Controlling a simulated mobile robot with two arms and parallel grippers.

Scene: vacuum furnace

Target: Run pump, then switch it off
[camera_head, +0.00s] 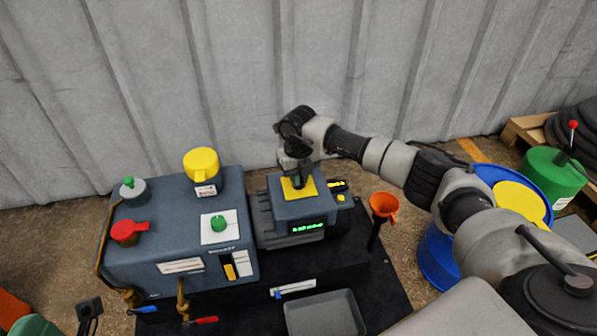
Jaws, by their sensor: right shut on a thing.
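A blue-grey machine (165,235) stands on a black mat. On its top are a yellow cap (201,163), a red handle (129,230), a green-topped fitting (131,190) and a green knob (218,224) on a white plate. Beside it a smaller blue-grey unit (290,208) has a lit green display (307,227) and a yellow plate (308,187). My right gripper (298,182) points down at this plate, shut on a small control there that it mostly hides. I cannot tell the control's position. My left gripper is not in view.
An orange funnel (384,204) stands right of the small unit. A grey tray (325,316) lies in front. A blue drum (437,258) with a yellow lid and a green container (549,176) stand at right. Blue and red valve handles stick out at the machine's front left.

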